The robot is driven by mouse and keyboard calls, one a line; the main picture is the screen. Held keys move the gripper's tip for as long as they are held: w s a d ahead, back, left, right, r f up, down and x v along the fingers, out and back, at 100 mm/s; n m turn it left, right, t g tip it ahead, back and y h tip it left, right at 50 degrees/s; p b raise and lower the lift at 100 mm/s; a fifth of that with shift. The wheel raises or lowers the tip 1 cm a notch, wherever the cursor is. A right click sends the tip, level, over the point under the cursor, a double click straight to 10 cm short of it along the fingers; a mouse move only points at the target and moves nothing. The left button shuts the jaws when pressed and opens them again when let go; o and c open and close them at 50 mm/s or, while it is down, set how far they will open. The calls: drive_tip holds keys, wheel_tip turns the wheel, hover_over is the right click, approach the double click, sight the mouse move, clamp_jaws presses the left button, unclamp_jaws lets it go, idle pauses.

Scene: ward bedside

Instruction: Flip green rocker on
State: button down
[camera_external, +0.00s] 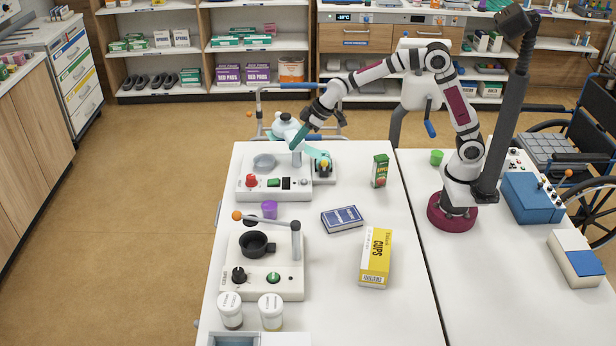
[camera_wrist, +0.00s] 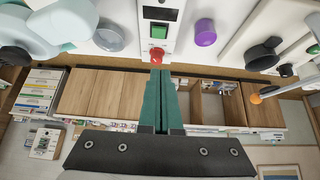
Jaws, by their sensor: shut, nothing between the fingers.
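The green rocker (camera_external: 274,182) sits on the front of a white bedside device (camera_external: 243,192), between a red knob (camera_external: 250,181) and a small black display (camera_external: 286,183). In the wrist view the green rocker (camera_wrist: 161,30) lies beyond the red knob (camera_wrist: 158,55), with the black display (camera_wrist: 160,13) at the top edge. My gripper (camera_external: 295,147), with teal fingers, is shut and empty above the back of the device, apart from the rocker. In the wrist view its fingertips (camera_wrist: 160,73) appear just below the red knob. Which way the rocker is tilted is too small to tell.
A purple cup (camera_external: 269,209) and a second device (camera_external: 270,285) are in front. The table's middle right holds boxes.

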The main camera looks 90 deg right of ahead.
hover_over(279, 183)
drive_tip(key=f, duration=0.8)
drive_tip(key=shift+s+f, duration=0.1)
drive_tip(key=shift+s, duration=0.1)
drive_tip(key=f, duration=0.2)
drive_tip(key=shift+s+f, duration=0.2)
drive_tip(key=shift+f, duration=0.15)
drive_tip(key=shift+s+f, duration=0.1)
drive_tip(key=shift+f, duration=0.55)
drive_tip(key=shift+s+f, duration=0.35)
drive_tip(key=shift+f, duration=0.3)
drive_tip(key=shift+a, duration=0.1)
